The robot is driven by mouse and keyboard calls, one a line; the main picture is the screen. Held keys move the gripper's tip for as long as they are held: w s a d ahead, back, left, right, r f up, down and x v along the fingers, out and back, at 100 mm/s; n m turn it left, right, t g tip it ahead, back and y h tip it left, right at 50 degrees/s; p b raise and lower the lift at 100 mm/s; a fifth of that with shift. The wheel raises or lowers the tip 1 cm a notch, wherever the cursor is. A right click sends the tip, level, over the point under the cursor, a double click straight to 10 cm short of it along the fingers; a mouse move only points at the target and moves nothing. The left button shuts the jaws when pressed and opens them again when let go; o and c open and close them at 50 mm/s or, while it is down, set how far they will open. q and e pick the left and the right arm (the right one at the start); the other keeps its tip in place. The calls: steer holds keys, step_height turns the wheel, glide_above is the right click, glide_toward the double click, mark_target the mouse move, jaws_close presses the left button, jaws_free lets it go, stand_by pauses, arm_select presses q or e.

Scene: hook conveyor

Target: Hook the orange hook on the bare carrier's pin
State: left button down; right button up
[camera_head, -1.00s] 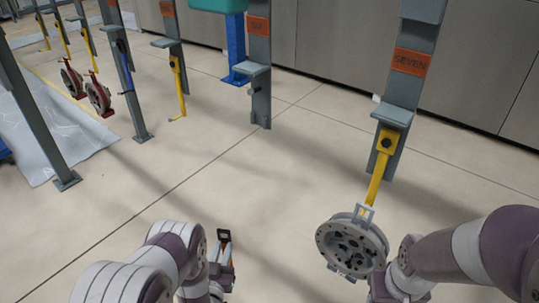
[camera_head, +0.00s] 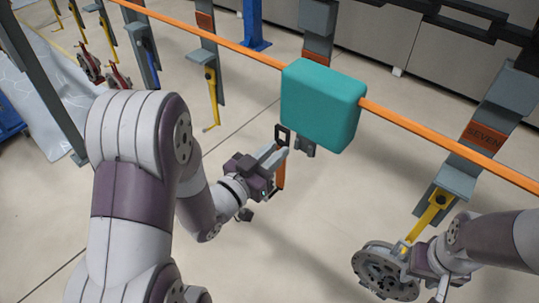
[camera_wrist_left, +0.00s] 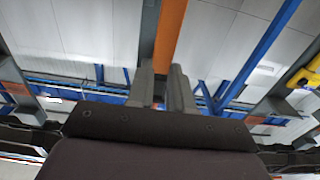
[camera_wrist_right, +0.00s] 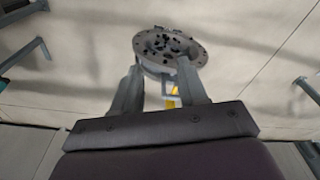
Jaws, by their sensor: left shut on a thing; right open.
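The orange hook (camera_head: 281,175) is gripped in my left gripper (camera_head: 279,154), its orange shank hanging below the fingers; a dark square loop shows above them. In the left wrist view an orange strip (camera_wrist_left: 170,32) stands between the closed fingers (camera_wrist_left: 166,85). The bare carrier (camera_head: 318,18) is just behind the gripper, largely hidden by the teal block (camera_head: 320,104). Its foot shows below the block; I cannot make out its pin or any contact with the hook. My right gripper (camera_head: 415,259) is open beside the grey disc (camera_head: 378,268) hanging on carrier SEVEN's yellow hook (camera_head: 430,215).
An orange rail (camera_head: 420,128) crosses the view from upper left to right, passing the teal block. Carriers with yellow hooks (camera_head: 211,95) and red discs (camera_head: 118,78) stand to the left. A blue post (camera_head: 252,25) stands behind. The floor between is clear.

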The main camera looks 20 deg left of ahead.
mark_target(288, 143)
arm_select(q)
steer(key=x, duration=0.4)
steer(key=shift+w+d+f, duration=0.15)
steer(key=shift+w+d, duration=0.15)
steer(key=shift+w+d+f+b, duration=0.15)
steer(key=shift+w+d+b, duration=0.15)
steer(key=shift+w, duration=0.25)
steer(key=shift+w+d+f+b, duration=0.2)
steer(key=shift+w+d, duration=0.1)
steer(key=shift+w, duration=0.2)
steer(key=shift+w+f+b, duration=0.35)
steer(key=shift+w+b, duration=0.2)
arm_select(e)
steer(key=shift+s+d+f, duration=0.1)
steer(key=shift+f, duration=0.45)
steer(key=shift+s+d+f, duration=0.1)
steer(key=shift+f, duration=0.4)
arm_select(q)
steer(key=shift+d, duration=0.1)
